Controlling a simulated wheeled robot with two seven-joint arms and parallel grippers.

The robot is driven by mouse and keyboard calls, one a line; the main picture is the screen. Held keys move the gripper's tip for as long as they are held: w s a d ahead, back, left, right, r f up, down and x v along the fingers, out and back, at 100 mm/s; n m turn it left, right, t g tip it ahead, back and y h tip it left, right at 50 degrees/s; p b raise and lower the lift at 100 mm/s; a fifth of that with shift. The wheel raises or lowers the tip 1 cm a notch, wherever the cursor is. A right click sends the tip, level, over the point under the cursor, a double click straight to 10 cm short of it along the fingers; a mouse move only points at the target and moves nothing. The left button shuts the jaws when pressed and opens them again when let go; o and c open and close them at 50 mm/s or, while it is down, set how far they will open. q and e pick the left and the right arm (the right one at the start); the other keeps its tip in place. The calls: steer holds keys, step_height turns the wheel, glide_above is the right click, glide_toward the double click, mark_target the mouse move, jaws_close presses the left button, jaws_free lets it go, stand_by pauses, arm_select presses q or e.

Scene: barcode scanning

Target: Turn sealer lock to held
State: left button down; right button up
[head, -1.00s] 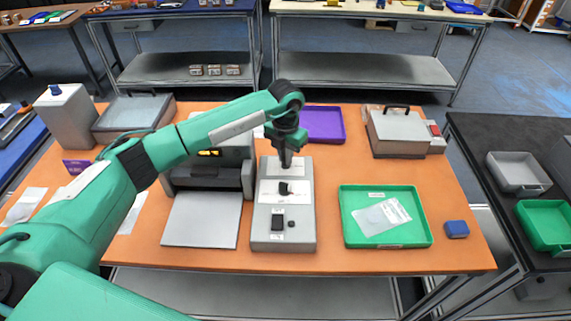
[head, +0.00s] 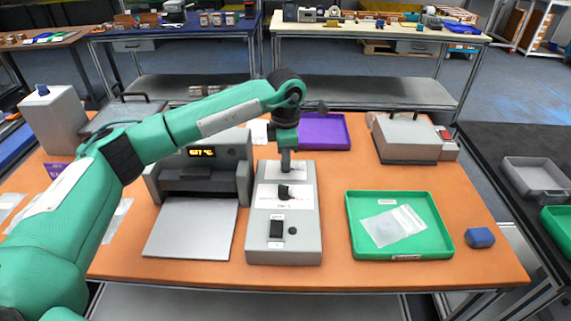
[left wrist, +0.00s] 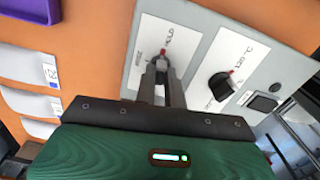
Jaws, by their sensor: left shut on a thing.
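The grey control box (head: 307,225) stands on the orange table with two white label plates and a black switch (head: 276,229). My left gripper (head: 286,170) points down over its far plate. In the left wrist view the fingers (left wrist: 162,68) are closed around the sealer lock, a small knob with a red mark (left wrist: 163,52), mostly hidden between them. My right gripper is out of view.
A grey machine (head: 203,170) with a lit orange display stands left of the box. A green tray (head: 400,251) with a clear pouch (head: 393,226) and a blue block (head: 480,238) lie to the right. A purple tray (head: 325,131) is behind.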

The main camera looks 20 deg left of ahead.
arm_select(q)
steer(key=shift+m+b, duration=0.5)
steer(key=shift+m, duration=0.2)
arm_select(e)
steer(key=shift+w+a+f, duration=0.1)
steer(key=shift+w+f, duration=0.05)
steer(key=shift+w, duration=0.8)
arm_select(q)
steer(key=c, duration=1.5)
jaws_free()
